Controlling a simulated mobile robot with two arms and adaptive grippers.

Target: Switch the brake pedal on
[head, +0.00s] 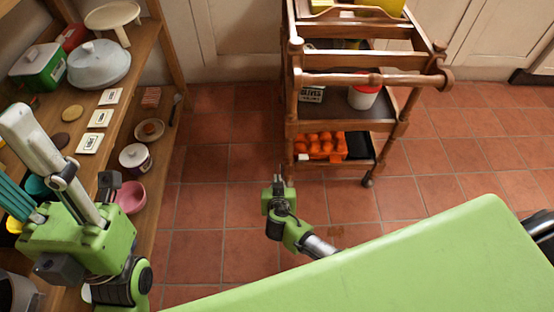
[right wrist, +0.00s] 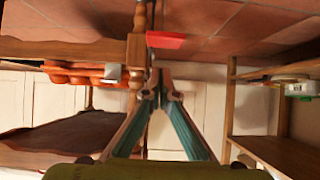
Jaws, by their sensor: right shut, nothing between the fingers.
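My right gripper (head: 280,178) is shut and empty, low over the floor, left of the wooden trolley (head: 350,79). In the right wrist view its fingers (right wrist: 157,84) meet near the middle, pointing at a trolley leg (right wrist: 138,50). A small flat red piece (right wrist: 166,40) shows beside that leg, just beyond the fingertips. It may be the brake pedal; touching or apart I cannot tell. In the head view no pedal shows. A front caster (head: 367,181) stands at the right leg. My left gripper (head: 12,150) is at the left edge, fingers parted, tips partly cut off.
A wooden shelf (head: 160,215) with dishes, a green pot (head: 38,66) and a pink bowl (head: 130,198) stands on the left. Orange items (head: 320,145) lie on the trolley's lower shelf.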

